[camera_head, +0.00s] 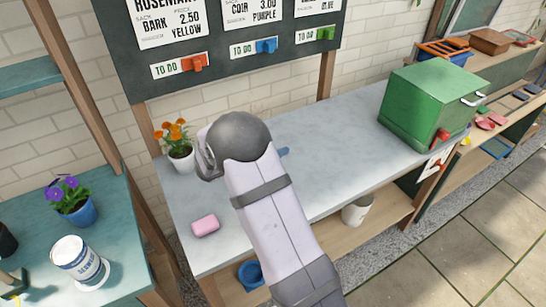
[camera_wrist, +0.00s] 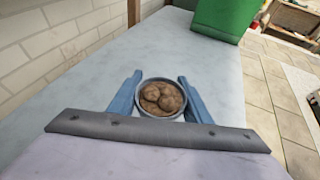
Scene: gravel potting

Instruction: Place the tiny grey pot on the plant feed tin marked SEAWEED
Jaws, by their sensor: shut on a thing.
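The tiny grey pot (camera_wrist: 139,101) is between the blue fingers of my gripper (camera_wrist: 160,79), which is shut on it. It holds brown soil-like filling with rounded lumps, seen from above. In the head view my arm hides the pot, and only a blue fingertip (camera_head: 283,152) shows above the pale worktop.
The pale worktop (camera_head: 345,135) is mostly clear. It carries an orange-flowered pot (camera_head: 180,157), a pink block (camera_head: 205,225) and a large green box (camera_head: 430,105). A purple-flowered blue pot (camera_head: 78,209) stands behind the tin. A wooden post (camera_head: 142,225) rises between the benches.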

